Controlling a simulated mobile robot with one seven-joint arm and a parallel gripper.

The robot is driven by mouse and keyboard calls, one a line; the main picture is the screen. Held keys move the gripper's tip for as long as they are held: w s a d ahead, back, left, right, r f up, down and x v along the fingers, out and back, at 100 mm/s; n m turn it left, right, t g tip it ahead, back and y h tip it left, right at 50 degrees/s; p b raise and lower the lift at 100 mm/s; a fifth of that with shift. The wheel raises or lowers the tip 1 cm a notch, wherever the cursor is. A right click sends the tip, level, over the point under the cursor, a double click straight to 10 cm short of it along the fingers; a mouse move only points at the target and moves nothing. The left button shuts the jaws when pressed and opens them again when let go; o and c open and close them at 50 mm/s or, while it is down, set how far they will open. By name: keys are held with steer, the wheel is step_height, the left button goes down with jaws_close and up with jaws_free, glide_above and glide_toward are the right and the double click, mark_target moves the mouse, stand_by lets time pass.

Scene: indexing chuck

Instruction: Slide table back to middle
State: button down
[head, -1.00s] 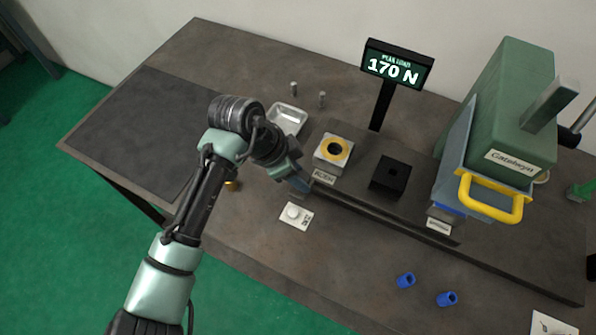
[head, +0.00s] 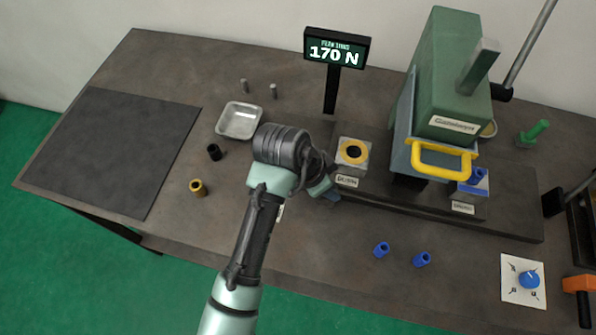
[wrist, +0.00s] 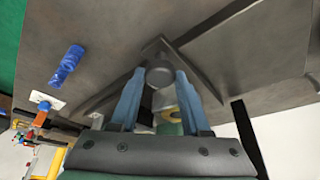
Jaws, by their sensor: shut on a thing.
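The sliding table carries a left nest (head: 352,155) with a yellow ring, a black block (head: 408,181), and a right nest (head: 468,192) with a blue piece. The black block is partly hidden under the green press (head: 445,85), behind its yellow-handled guard (head: 440,160). My gripper (head: 328,188) is at the table's left end. In the wrist view my gripper (wrist: 159,80) has its blue fingers either side of a round grey knob (wrist: 160,72), shut on it. The yellow ring shows just beyond the knob.
A display (head: 336,50) reads 170 N. A metal tray (head: 240,120), black bushing (head: 214,152) and brass bushing (head: 198,187) lie left of my arm. Blue bushings (head: 382,249) lie in front of the rail. A dial card (head: 523,283) is at front right.

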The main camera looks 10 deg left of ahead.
steer(key=shift+a, duration=0.3)
steer(key=shift+c, duration=1.8)
jaws_free()
steer(key=shift+r, duration=0.1)
steer(key=v, duration=1.2)
steer(key=shift+s+r+b, duration=0.15)
steer(key=shift+r+b, duration=0.2)
steer(key=shift+b, duration=0.05)
